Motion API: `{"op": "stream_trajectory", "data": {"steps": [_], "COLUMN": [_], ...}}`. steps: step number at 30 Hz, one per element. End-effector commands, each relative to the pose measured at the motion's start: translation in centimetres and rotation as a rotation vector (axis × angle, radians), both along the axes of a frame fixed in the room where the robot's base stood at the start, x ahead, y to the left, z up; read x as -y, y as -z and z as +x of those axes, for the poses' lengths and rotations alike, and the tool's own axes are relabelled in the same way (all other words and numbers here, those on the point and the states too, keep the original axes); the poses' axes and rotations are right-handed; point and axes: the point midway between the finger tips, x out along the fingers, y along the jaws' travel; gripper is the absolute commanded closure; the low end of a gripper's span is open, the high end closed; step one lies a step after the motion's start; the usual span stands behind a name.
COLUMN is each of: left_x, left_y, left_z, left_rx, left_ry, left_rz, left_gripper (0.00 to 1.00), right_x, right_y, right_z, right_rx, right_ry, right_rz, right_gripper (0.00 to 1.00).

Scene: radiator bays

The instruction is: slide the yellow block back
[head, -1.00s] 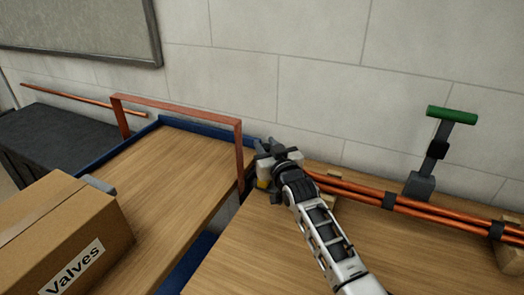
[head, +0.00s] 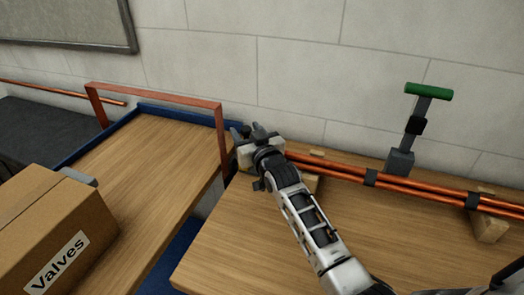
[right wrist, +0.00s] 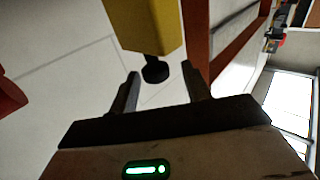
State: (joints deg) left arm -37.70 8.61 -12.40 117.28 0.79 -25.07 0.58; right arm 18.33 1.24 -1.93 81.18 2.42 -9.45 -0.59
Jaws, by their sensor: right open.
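The yellow block (right wrist: 145,22) shows in the right wrist view at the top, cut off by the picture's edge, with a black knob (right wrist: 156,71) at its lower end. My right gripper (right wrist: 161,86) is open, its two fingers apart on either side below the block. The knob lies between the fingertips in the picture; I see no contact. In the head view my right gripper (head: 249,132) is at the back left corner of the right wooden bench, near the wall. The yellow block cannot be made out there. My left gripper is not in view.
Copper pipes (head: 420,188) on wooden blocks run along the bench to the right of my gripper. A green-handled tool (head: 428,92) stands behind them. A red-brown frame (head: 160,95) spans the wooden cart (head: 150,150) on the left, near a "Valves" box (head: 55,230).

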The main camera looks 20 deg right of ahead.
Motion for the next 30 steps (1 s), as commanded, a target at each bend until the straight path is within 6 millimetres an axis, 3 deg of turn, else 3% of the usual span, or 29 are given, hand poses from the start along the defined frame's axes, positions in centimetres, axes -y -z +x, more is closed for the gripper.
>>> {"op": "stream_trajectory", "data": {"steps": [9,15,21,30], "left_x": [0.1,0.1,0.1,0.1], "left_y": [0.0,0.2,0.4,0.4], "left_z": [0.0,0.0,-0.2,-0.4], "left_rx": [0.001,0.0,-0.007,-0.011], "left_ry": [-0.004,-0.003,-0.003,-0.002], "left_rz": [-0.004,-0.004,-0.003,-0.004], "left_gripper": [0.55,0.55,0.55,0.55], "right_x": [0.2,0.3,0.4,0.4], "right_y": [0.2,0.0,0.0,-0.1], "right_z": [-7.8,-11.7,-13.6,-13.9], "right_rx": [-0.002,0.0,0.0,0.001], "right_ry": [0.0,-0.001,-0.001,-0.001], "right_rz": [-0.001,0.0,0.0,0.0], "right_gripper": [0.52,0.52,0.52,0.52]}}
